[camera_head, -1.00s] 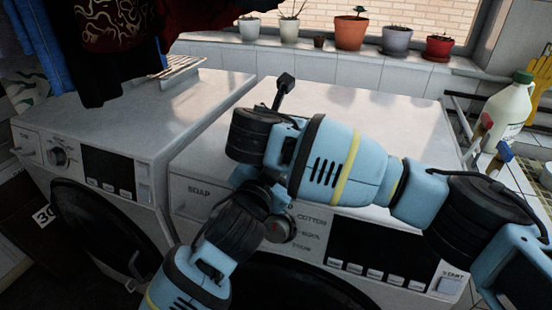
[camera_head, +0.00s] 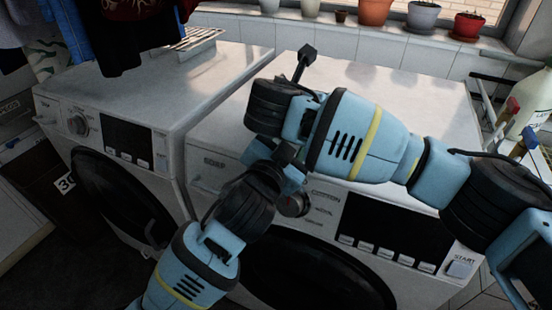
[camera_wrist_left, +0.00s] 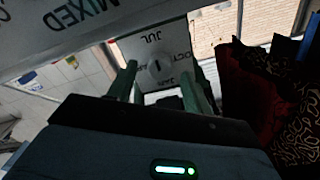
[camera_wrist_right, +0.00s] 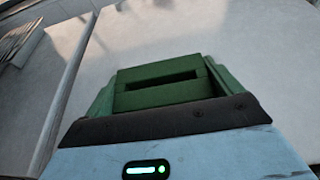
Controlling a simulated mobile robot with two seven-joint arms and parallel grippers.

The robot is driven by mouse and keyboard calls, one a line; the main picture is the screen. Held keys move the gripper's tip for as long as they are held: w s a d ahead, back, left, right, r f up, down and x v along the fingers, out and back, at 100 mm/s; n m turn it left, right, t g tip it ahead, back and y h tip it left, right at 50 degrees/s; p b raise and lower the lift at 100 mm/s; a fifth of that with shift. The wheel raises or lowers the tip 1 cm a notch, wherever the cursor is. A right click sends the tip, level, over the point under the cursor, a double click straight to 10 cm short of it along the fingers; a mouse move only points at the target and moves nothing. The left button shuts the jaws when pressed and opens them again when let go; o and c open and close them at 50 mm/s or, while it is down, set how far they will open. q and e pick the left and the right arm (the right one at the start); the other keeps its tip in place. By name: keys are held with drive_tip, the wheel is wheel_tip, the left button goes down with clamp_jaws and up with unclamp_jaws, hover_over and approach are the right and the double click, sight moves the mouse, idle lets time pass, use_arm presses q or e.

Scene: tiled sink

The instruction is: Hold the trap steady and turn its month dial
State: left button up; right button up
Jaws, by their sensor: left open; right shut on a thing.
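The trap's pale face (camera_wrist_left: 140,48) shows in the left wrist view with a round month dial (camera_wrist_left: 158,67). The letters JUL, OCT and JAN can be read around the dial. My left gripper (camera_wrist_left: 160,70) is open, its green fingers on either side of the dial; contact cannot be told. In the right wrist view, my right gripper (camera_wrist_right: 165,88) is shut on a green slotted block (camera_wrist_right: 162,82), apparently the trap's body. In the head view, my arms meet in front of the right washing machine and hide the trap and both fingertips.
Two white washing machines stand side by side, the left one (camera_head: 200,95) and the right one (camera_head: 400,115), their tops mostly clear. Clothes (camera_head: 125,40) hang at upper left. Potted plants (camera_head: 422,15) line the sill; a milky bottle (camera_head: 520,105) stands at right.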

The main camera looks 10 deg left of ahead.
use_arm(q)
drive_tip(key=v, duration=1)
use_arm(e)
drive_tip(key=o, duration=0.8)
drive_tip(key=shift+c, duration=0.2)
drive_tip(key=shift+s, duration=0.1)
drive_tip(key=v, duration=1.2)
use_arm(q)
drive_tip(key=shift+s, duration=0.15)
